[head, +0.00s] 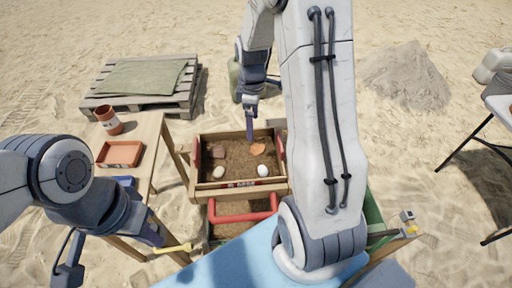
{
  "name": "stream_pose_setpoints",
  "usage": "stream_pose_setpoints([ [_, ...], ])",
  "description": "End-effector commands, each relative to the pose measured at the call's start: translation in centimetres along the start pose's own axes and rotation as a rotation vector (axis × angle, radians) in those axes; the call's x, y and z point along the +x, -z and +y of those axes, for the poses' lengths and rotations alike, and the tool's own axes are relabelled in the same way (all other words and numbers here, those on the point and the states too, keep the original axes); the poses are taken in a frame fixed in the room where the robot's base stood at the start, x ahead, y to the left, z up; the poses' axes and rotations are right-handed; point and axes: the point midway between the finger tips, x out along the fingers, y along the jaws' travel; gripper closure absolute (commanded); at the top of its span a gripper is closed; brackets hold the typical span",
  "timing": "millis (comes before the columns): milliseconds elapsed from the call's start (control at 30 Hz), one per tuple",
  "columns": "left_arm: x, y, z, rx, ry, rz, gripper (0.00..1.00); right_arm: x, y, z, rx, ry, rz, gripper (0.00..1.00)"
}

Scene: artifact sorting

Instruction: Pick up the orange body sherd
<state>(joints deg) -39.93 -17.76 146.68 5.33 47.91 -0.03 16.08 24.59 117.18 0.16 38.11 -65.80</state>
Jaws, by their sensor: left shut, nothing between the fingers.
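The orange body sherd (258,149) lies flat on the brown soil in the wooden sieve box (236,191), toward its right back part. My right arm rises through the middle and bends over the box. Its gripper (250,136) points down, with its fingertips just left of and behind the sherd in the picture. The fingers show edge-on, so I cannot tell their opening or their exact height above the soil. My left gripper (151,235) is shut and empty at lower left, beside the side table, away from the sherd.
The box also holds a reddish-brown piece (218,152), a beige piece (218,172) and a white rounded piece (263,170).

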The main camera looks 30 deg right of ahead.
Motion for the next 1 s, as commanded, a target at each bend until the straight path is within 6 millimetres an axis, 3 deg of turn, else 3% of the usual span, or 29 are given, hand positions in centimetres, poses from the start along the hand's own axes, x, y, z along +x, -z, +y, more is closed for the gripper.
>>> stream_pose_setpoints([
  [100, 0.0, 0.0, 0.0, 0.0, 0.0, 0.0, 1.0, 1.5, -1.1, 1.0, -0.009, 0.005, -0.004, 0.0],
  [333, -0.5, 0.0, 0.0, 0.0, 0.0, 0.0, 1.0, 5.0, -1.3, 1.0, -0.012, 0.005, -0.004, 0.0],
  [567, -1.0, 0.1, 0.1, 0.0, 0.0, 0.0, 1.0, 6.6, -1.4, 0.9, -0.01, 0.004, -0.004, 0.0],
  [833, -2.2, 0.1, 0.2, -0.001, 0.0, 0.0, 1.0, 10.4, -1.7, 0.7, -0.01, 0.004, -0.004, 0.0],
  [1000, -2.3, 0.1, 0.2, -0.001, 0.0, 0.0, 1.0, 11.2, -1.6, 0.8, -0.009, 0.001, -0.002, 0.0],
])
